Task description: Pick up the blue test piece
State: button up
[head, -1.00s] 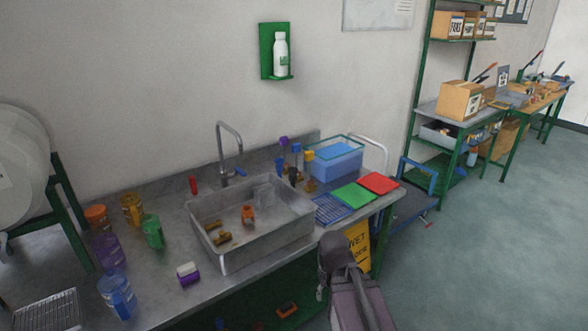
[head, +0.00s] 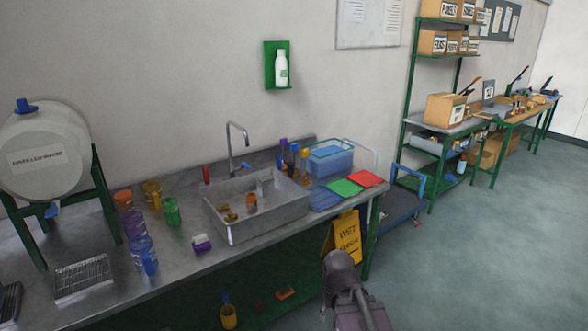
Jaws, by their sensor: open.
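I cannot make out a blue test piece for certain in this view. A steel sink (head: 232,232) stands in the bench top, with an orange piece (head: 251,201) and brass-coloured pieces (head: 230,216) inside it. Right of it lie a blue mat (head: 322,200), a green mat (head: 344,188) and a red mat (head: 366,179). A blue-capped bottle (head: 294,157) stands behind the sink among other bottles. Part of my arm shows at the bottom, right of centre. My gripper's fingers are not visible.
A distilled-water barrel (head: 45,150) stands on a green frame at left. Coloured jugs and a yellow wet-floor sign (head: 346,236) are near the bench. A blue cart (head: 388,208) stands past the bench end. Shelves and a workbench (head: 520,110) are farther right. Floor at right is clear.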

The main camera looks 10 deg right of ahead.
aim_at(293, 146)
jog(key=k, duration=0.35)
jog(key=z, duration=0.5)
jog(key=i, duration=1.1)
jog(key=z, duration=0.4)
jog(key=i, duration=0.7)
jog(key=u, duration=0.7)
jog(key=i, duration=0.8)
jog(key=u, duration=0.55)
